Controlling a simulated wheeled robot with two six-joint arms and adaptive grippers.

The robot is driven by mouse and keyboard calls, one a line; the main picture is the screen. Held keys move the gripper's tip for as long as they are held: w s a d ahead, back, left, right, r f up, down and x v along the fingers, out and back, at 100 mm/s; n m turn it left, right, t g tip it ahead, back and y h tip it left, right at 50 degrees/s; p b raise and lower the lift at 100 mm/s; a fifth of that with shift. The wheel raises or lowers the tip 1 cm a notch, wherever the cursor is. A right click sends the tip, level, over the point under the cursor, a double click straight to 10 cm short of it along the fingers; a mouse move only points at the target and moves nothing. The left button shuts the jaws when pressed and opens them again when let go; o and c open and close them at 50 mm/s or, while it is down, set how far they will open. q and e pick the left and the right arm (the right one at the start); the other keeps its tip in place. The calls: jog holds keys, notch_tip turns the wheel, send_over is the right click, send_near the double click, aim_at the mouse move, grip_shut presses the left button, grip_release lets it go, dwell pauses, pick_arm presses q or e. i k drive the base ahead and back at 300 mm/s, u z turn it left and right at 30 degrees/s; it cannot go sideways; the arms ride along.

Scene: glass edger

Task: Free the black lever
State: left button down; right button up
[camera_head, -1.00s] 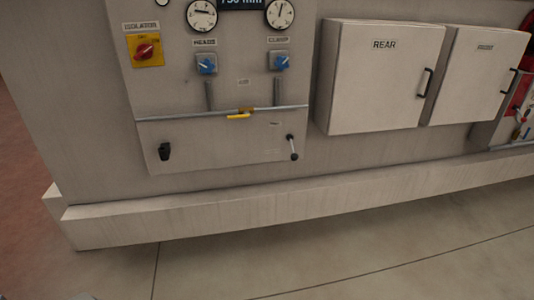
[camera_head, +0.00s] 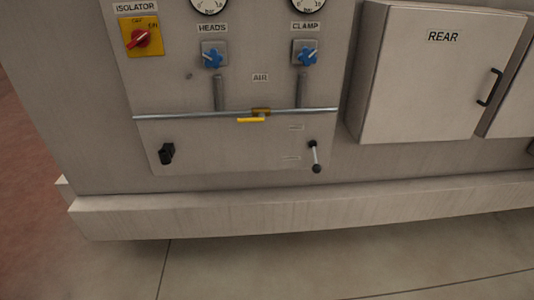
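A lever with a black hub, a bright metal arm and a black knob (camera_head: 317,169) is at the lower right of the grey panel, in the head view. A second black part, a short handle or latch (camera_head: 166,153), is at the panel's lower left. I cannot tell from the picture whether either one is locked. Neither of my grippers is in view.
A horizontal pipe with a yellow valve handle (camera_head: 251,120) crosses the panel above. Blue knobs under HEADS (camera_head: 212,58) and CLAMP (camera_head: 306,57), a red isolator switch (camera_head: 139,38) and a closed REAR cabinet (camera_head: 430,85) surround it. A pale plinth (camera_head: 290,213) juts out below; the floor in front is clear.

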aim_at(316, 169)
jog(key=z, duration=0.15)
jog(key=i, duration=1.05)
jog(key=z, duration=0.6)
